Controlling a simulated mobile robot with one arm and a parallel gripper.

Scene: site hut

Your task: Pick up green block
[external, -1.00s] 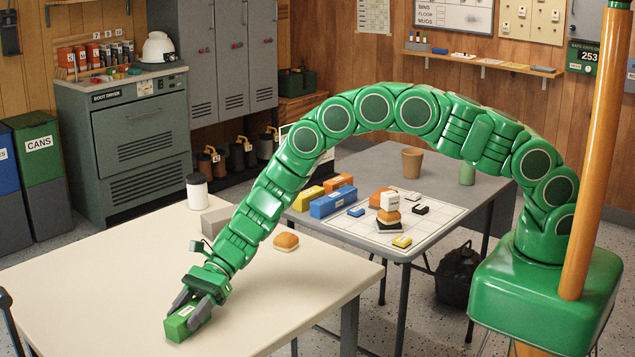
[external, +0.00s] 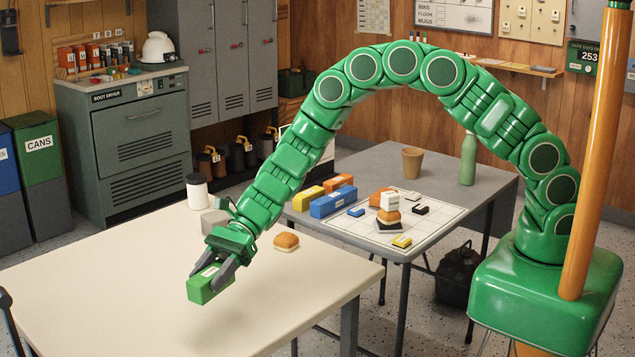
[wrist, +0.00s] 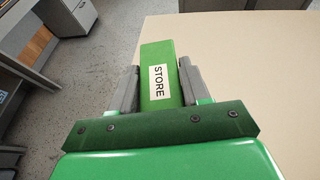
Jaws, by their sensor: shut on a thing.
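The green block (external: 203,288) is held up above the cream table (external: 110,255), near its front. My gripper (external: 216,277) is shut on it, with a grey finger on each side. In the wrist view the green block (wrist: 157,72) lies between the two fingers of my gripper (wrist: 158,84), and its white label reads STORE. The block's far end points away from my wrist.
A bun (external: 286,241), a white jar with a dark lid (external: 197,192) and a grey block (external: 214,221) stand on the cream table. The grey table (external: 365,170) behind holds coloured blocks, a brown cup (external: 412,162) and a green bottle (external: 468,160). The cream table's front is clear.

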